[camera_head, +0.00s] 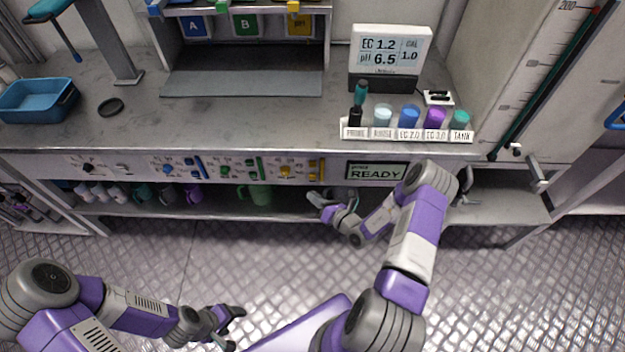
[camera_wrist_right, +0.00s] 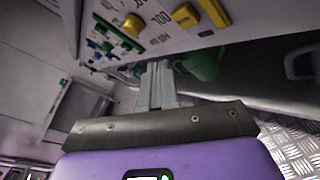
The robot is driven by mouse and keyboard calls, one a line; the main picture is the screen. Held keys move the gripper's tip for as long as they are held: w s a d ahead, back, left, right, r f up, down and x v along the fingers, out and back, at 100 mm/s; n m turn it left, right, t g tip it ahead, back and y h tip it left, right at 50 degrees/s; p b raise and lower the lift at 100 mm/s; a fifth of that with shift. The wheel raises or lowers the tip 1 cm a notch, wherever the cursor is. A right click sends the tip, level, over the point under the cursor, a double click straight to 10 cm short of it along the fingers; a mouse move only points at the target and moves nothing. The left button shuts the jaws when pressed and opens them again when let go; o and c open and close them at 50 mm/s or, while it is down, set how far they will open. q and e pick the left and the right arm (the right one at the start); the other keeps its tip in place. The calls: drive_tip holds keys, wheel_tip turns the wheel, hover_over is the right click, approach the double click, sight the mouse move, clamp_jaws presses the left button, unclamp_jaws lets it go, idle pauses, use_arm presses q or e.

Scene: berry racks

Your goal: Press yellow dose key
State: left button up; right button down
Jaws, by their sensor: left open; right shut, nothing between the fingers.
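The front panel under the bench has a yellow knob (camera_head: 285,171) with yellow keys (camera_head: 313,168) to its right. The right wrist view shows the yellow knob (camera_wrist_right: 133,24), a square yellow key (camera_wrist_right: 185,15) and a longer yellow bar (camera_wrist_right: 214,11) beside it. My right gripper (camera_head: 316,199) is shut and empty, just below and in front of the yellow group. In the right wrist view its fingertips (camera_wrist_right: 158,70) lie below the square key in the picture, apparently apart from it. My left gripper (camera_head: 236,324) is open and empty, low over the floor.
A READY display (camera_head: 377,172) sits right of the yellow keys. Green keys (camera_head: 252,168) and blue keys (camera_head: 194,167) lie to the left. The floor in front is clear.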

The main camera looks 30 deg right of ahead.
sight(304, 175)
drive_tip(key=shift+w+d+b, duration=0.3)
drive_tip(key=shift+w+d, duration=0.25)
drive_tip(key=shift+w, duration=0.3)
drive_tip(key=shift+w+d+b, duration=0.25)
drive_tip(key=shift+w+d, duration=0.25)
drive_tip(key=shift+w, duration=0.3)
drive_tip(key=shift+w, duration=0.1)
idle(0.7)
drive_tip(key=shift+w+d, duration=0.2)
drive_tip(key=shift+w, duration=0.05)
drive_tip(key=shift+w+d, duration=0.25)
drive_tip(key=shift+w, duration=0.15)
idle(1.0)
drive_tip(key=shift+s, duration=0.1)
drive_tip(key=shift+s+a, duration=0.45)
drive_tip(key=shift+s, duration=0.2)
